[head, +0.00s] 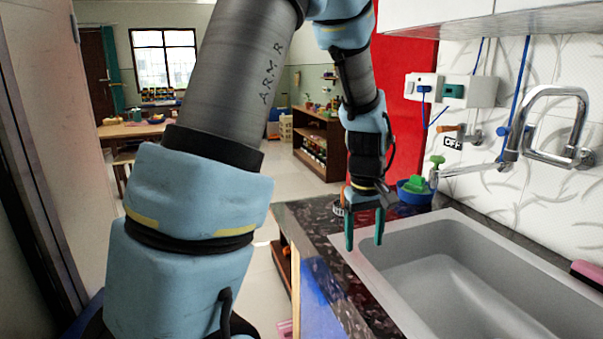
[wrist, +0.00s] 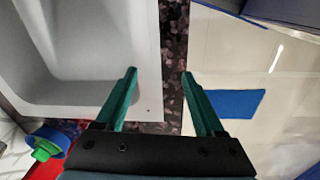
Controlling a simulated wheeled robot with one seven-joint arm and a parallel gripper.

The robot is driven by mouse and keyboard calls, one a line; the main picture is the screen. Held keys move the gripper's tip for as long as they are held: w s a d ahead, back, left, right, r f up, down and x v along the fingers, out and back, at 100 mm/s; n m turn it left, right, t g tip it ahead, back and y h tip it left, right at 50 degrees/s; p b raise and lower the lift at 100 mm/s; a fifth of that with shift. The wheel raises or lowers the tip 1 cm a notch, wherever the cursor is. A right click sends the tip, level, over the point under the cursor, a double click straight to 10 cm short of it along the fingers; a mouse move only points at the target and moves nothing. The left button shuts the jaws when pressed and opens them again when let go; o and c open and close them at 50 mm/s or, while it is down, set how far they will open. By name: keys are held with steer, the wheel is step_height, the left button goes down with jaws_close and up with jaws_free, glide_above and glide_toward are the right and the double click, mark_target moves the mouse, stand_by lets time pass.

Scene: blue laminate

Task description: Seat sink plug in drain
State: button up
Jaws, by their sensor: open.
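The grey sink (head: 392,244) is set in the dark speckled counter at the right of the head view. Its rim also shows at the left of the wrist view (wrist: 148,60). I make out no drain in the visible part of the basin, and I cannot identify a sink plug in either view. My gripper (head: 363,244) points down with its two green fingers apart and nothing between them. It hangs at the sink's far left corner in the head view. In the wrist view the gripper (wrist: 158,73) is above the counter strip beside the sink.
A blue bowl (head: 413,196) with a green thing (head: 416,183) in it stands behind the sink corner. A faucet (head: 515,130) reaches over the sink from the tiled wall. A small round thing, partly hidden, lies left of my gripper. A pink item (head: 588,272) is at the right.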

steer(key=s+a+f+m+b, duration=0.1)
steer(key=s+a, duration=0.2)
steer(key=a, duration=0.8)
steer(key=s+a+f+m+t+b, duration=0.1)
steer(key=s+a+m+b, duration=0.1)
steer(key=a, duration=0.9)
steer(key=shift+s+y, duration=0.3)
steer(key=shift+s, duration=0.25)
